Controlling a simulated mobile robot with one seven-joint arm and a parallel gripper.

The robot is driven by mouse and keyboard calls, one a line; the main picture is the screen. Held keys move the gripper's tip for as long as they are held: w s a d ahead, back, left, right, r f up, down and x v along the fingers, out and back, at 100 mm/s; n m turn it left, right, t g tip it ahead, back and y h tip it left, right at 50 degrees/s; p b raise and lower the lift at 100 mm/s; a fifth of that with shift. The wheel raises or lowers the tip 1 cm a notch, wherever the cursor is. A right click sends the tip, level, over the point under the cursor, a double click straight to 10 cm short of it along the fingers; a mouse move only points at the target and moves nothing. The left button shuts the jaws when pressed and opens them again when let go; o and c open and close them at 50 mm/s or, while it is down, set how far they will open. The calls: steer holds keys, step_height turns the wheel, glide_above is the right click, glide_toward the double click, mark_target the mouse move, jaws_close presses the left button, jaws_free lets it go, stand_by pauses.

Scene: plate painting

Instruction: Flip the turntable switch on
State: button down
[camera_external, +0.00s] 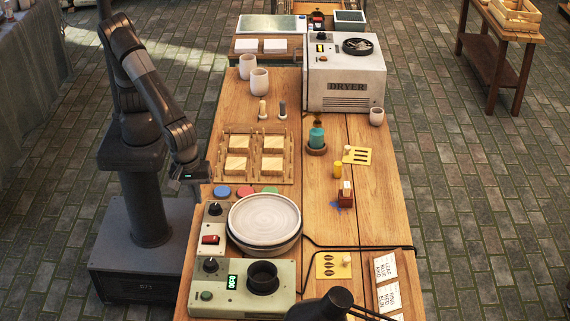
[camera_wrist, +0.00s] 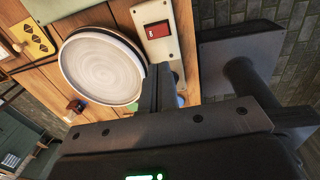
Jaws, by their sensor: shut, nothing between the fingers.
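The turntable (camera_external: 264,216) is a round pale disc with a dark rim, near the front left of the wooden table. Its red rocker switch (camera_external: 211,240) sits on a pale panel (camera_external: 214,224) left of the disc, below a black knob. In the wrist view the turntable (camera_wrist: 101,66) is at upper left and the red switch (camera_wrist: 157,30) is at top centre. I cannot tell which way the switch is tipped. My gripper (camera_external: 189,178) is shut and empty at the table's left edge, apart from the switch. It also shows in the wrist view (camera_wrist: 161,72).
A grey-green box (camera_external: 232,295) with a knob, green display and dark round opening stands in front of the turntable. Coloured discs (camera_external: 245,191) and a wooden rack (camera_external: 284,157) lie behind it. A dark lamp (camera_external: 322,306) and black cable are at front right.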

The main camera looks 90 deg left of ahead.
mark_target(215, 237)
steer(key=shift+w, duration=0.7)
steer(key=f, duration=0.4)
steer(key=w+f, duration=0.1)
steer(key=f, duration=0.4)
steer(key=w+f, duration=0.1)
steer(key=f, duration=0.4)
